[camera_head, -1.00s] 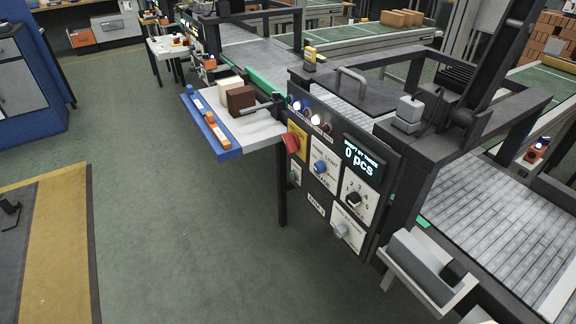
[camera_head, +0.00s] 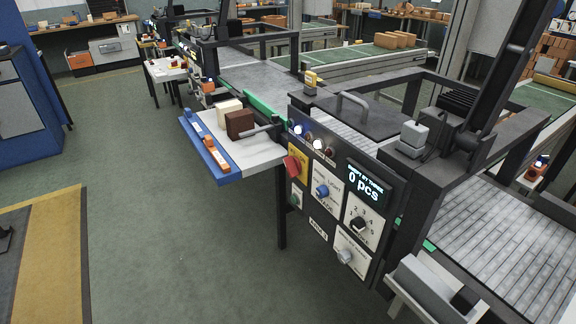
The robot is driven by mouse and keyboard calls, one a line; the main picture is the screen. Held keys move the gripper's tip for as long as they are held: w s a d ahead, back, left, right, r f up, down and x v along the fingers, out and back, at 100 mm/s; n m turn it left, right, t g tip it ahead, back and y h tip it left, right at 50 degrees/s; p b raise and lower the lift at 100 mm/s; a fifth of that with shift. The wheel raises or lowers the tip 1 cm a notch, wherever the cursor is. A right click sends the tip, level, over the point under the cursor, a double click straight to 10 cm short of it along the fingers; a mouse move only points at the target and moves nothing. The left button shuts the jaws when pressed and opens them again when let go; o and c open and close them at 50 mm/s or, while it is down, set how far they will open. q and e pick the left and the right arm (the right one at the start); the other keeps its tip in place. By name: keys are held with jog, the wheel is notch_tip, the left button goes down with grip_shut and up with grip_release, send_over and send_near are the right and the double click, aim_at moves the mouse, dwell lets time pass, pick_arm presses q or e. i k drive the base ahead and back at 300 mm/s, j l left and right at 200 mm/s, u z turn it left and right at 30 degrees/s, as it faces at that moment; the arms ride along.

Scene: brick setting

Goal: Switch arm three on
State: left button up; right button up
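A dark control panel (camera_head: 318,226) faces me on the near side of the conveyor machine. Its display (camera_head: 366,186) reads "0 pcs" under a small line of text. The panel carries a red knob or button (camera_head: 292,166) on a yellow plate, a blue knob (camera_head: 322,191), a black knob (camera_head: 359,224), a grey knob (camera_head: 345,256) and a green button (camera_head: 295,201). A row of indicator lamps (camera_head: 305,140) sits along its top, some glowing white. A small label plate (camera_head: 322,229) is too small to read surely. Neither of my grippers shows.
A side shelf (camera_head: 255,152) with a blue edge holds a brown block (camera_head: 239,124), a cream block (camera_head: 229,111) and orange pieces. A grey conveyor (camera_head: 490,235) runs right. A grey box (camera_head: 425,285) juts out at lower right. The green floor (camera_head: 180,240) before the panel is clear.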

aim_at(293, 167)
jog(key=i+j+z, duration=0.15)
jog(key=j, duration=0.25)
jog(key=i+j+z, duration=0.1)
jog(key=i+j, duration=0.15)
jog(key=j, duration=0.2)
jog(key=i+j+z, duration=0.15)
jog(key=j, duration=0.3)
jog(key=i+j+z, duration=0.1)
jog(key=j, duration=0.4)
jog(key=i+j+z, duration=0.15)
jog(key=j, duration=0.35)
jog(key=i+j+z, duration=0.1)
jog(key=j, duration=0.35)
jog(key=i+j+z, duration=0.15)
jog(key=j, duration=0.4)
jog(key=k+l, duration=0.05)
